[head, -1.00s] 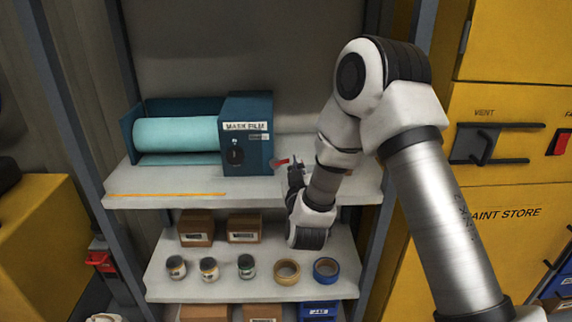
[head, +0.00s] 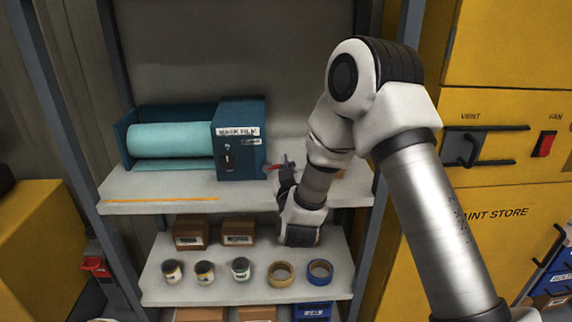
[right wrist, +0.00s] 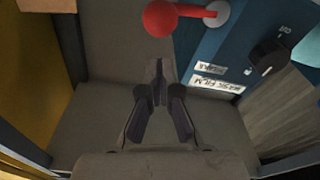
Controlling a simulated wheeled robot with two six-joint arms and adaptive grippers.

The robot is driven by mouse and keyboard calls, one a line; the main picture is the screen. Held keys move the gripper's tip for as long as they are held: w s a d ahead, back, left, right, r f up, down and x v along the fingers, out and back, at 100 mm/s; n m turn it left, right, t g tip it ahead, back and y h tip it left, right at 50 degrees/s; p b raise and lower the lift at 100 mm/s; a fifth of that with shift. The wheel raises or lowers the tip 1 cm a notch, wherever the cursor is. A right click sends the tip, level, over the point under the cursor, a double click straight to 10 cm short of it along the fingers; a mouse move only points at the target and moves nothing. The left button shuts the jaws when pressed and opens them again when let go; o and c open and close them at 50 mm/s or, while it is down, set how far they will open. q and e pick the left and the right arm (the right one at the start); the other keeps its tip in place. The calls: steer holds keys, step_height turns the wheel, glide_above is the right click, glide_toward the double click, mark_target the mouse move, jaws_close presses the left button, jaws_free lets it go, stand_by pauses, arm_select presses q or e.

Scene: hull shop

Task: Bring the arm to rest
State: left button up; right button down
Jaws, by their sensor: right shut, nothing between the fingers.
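My right arm comes in from the lower right of the head view and reaches to the upper shelf. My right gripper (head: 286,172) is beside the right side of the mask film dispenser (head: 240,150), partly hidden by my own wrist. In the right wrist view the gripper (right wrist: 158,68) is shut with nothing between its fingers. A red-knobbed lever (right wrist: 160,18) on the dispenser's side shows just beyond the fingertips; I cannot tell whether they touch. My left gripper is not in view.
The dispenser holds a pale teal roll (head: 170,138) on the upper shelf (head: 150,190). The lower shelf carries brown boxes (head: 191,233), small jars (head: 205,272) and tape rolls (head: 281,273). A grey upright (head: 385,190) and yellow paint store cabinet (head: 500,190) stand to the right.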

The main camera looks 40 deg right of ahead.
steer(key=r+b+v, duration=0.1)
steer(key=b+v, duration=0.3)
steer(key=v, duration=0.7)
steer(key=s+a+f+n+g+y, duration=0.1)
steer(key=s+a+f+g+y, duration=0.2)
steer(key=f, duration=1.1)
steer(key=s+f+n+g+y, duration=0.2)
steer(key=s+f+g, duration=0.3)
steer(key=f, duration=0.9)
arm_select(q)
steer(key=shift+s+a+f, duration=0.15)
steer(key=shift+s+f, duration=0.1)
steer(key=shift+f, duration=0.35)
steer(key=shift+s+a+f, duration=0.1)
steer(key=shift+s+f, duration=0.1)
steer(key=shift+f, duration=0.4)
arm_select(e)
steer(key=s+a+f+g+y, duration=0.2)
steer(key=s+f, duration=0.4)
steer(key=s, duration=0.4)
steer(key=s+a+f+g+y, duration=0.2)
steer(key=s+a+f+g, duration=0.3)
steer(key=s, duration=0.4)
steer(key=shift+s+a+f+m+g+y, duration=0.15)
steer(key=shift+s+f+m+g+y, duration=0.25)
steer(key=shift+f+g, duration=0.45)
steer(key=c, duration=1.8)
jaws_free()
steer(key=shift+w, duration=0.1)
steer(key=shift+c, duration=0.2)
